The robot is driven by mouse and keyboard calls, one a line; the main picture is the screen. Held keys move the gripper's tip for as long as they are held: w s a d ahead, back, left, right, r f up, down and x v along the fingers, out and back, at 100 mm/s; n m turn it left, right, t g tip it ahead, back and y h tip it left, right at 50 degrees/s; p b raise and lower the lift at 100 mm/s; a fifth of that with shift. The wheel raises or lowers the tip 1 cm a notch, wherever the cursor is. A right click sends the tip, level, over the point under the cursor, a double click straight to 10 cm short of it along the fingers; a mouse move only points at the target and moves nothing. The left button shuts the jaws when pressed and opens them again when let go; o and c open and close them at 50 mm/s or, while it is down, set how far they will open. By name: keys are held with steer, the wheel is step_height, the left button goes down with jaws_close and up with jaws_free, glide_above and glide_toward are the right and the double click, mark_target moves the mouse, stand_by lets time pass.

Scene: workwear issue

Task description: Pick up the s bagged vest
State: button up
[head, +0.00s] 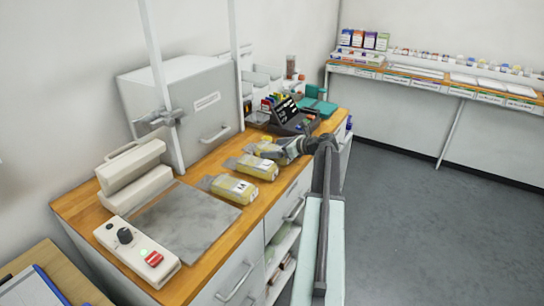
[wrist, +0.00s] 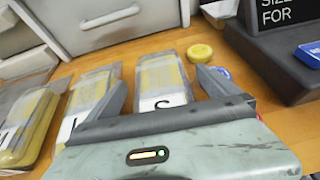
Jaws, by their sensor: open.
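The s bagged vest (wrist: 162,74) is a clear bag with yellow fabric and a white label marked S. It lies flat on the wooden counter, the rightmost of three bags in the wrist view. In the head view only part of this vest (head: 267,148) shows beside my gripper (head: 282,153). My gripper (wrist: 161,78) is open in the wrist view, with one finger on each side of the bag. The gripper body hides the bag's near end. I cannot tell whether the fingers touch the bag.
A second bagged vest (wrist: 93,92) lies close left of the fingers, and a third (wrist: 27,122) further left. A yellow tape roll (wrist: 200,52) and a dark sign stand (wrist: 272,50) are close on the right. A grey drawer cabinet (head: 190,105) stands behind. A grey mat (head: 185,222) is further left.

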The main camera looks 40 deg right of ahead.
mark_target(273, 147)
steer(key=shift+w+a+f, duration=0.1)
steer(key=shift+w+f, duration=0.2)
steer(key=shift+w, duration=0.25)
steer(key=c, duration=1.6)
steer(key=shift+o, duration=0.2)
step_height(273, 147, up, 10)
steer(key=p, duration=1)
steer(key=shift+r, duration=0.2)
steer(key=shift+f, duration=0.1)
